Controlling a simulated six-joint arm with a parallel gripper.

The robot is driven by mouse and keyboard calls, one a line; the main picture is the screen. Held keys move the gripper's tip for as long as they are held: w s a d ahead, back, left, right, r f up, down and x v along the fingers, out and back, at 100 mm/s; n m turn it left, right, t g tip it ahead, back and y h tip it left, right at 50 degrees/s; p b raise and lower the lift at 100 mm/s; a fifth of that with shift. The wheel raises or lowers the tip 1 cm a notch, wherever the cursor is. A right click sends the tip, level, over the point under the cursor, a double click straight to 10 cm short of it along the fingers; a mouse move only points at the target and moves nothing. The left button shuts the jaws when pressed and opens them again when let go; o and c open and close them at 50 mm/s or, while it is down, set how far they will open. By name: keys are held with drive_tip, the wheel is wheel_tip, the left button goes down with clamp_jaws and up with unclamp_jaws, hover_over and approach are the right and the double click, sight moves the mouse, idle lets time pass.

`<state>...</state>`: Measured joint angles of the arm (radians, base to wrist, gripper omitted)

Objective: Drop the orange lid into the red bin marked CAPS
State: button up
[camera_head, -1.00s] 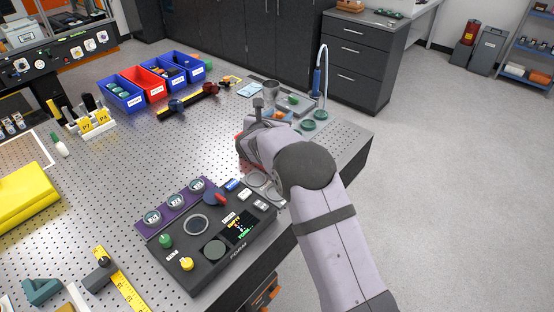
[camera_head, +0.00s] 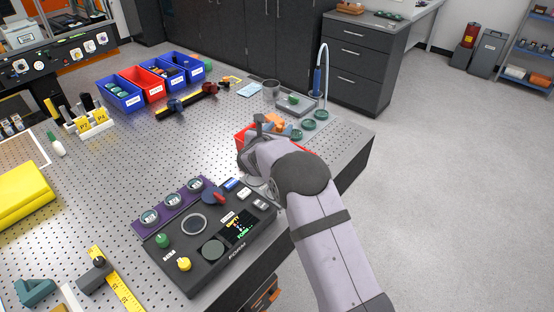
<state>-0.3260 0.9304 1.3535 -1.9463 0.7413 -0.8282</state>
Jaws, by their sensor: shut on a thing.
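My gripper (camera_head: 255,142) is low over the near right part of the perforated table, at the red tray (camera_head: 305,148). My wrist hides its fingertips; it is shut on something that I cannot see. Orange pieces (camera_head: 274,122) show in the tray just beyond my gripper; I cannot tell whether one is the orange lid. A red bin (camera_head: 153,90) stands at the back left between blue bins, far from my gripper. It has a white label, too small to read.
Behind the tray are a metal cup (camera_head: 271,90), a grey tray (camera_head: 310,105) and green round parts (camera_head: 308,124).

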drive_tip(key=o, duration=1.3)
drive_tip(key=shift+s, duration=0.1)
drive_tip(key=b+v, duration=0.2)
drive_tip(key=v, duration=0.3)
drive_tip(key=shift+s+a+b, duration=0.1)
drive_tip(key=shift+a+b, duration=0.05)
drive_tip(key=shift+b, duration=0.25)
drive_tip(key=shift+b+v, duration=0.3)
drive_tip(key=shift+v, duration=0.65)
drive_tip(key=shift+r, duration=0.1)
